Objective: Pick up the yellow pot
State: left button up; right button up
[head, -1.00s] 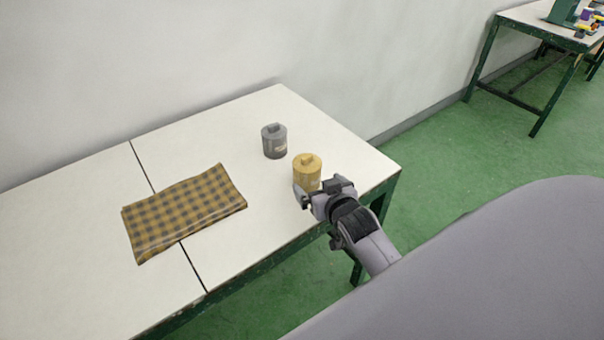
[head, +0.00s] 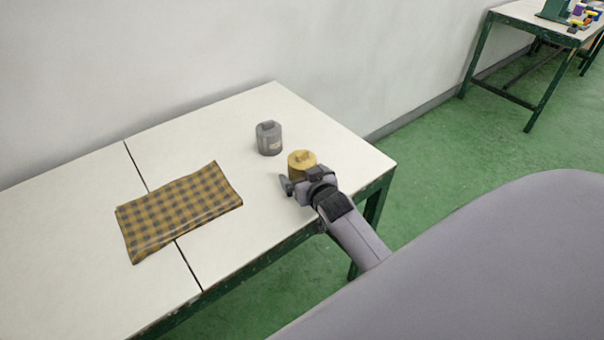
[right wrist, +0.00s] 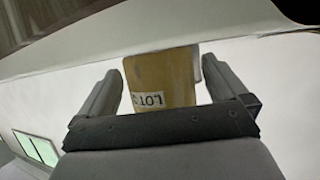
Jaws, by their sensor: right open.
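The yellow pot (head: 301,159) stands upright on the white table near its right end, its lower part hidden by my right gripper in the head view. My right gripper (head: 299,181) is at the pot's near side, with a finger showing at its left. In the right wrist view the yellow pot (right wrist: 160,78), with a white label, lies between the two open fingers of the right gripper (right wrist: 166,88). Gaps show between the pot and the fingers. My left gripper is in no view.
A grey pot (head: 269,139) stands just behind and left of the yellow one. A folded checked cloth (head: 180,212) lies on the table (head: 225,140) to the left. A wall (head: 150,60) runs along the back. Another table (head: 515,15) with objects stands far right.

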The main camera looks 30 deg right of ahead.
jog(key=shift+r, duration=0.1)
jog(key=c, duration=1.3)
jog(key=shift+r+p, duration=1.45)
jog(key=shift+r, duration=13.55)
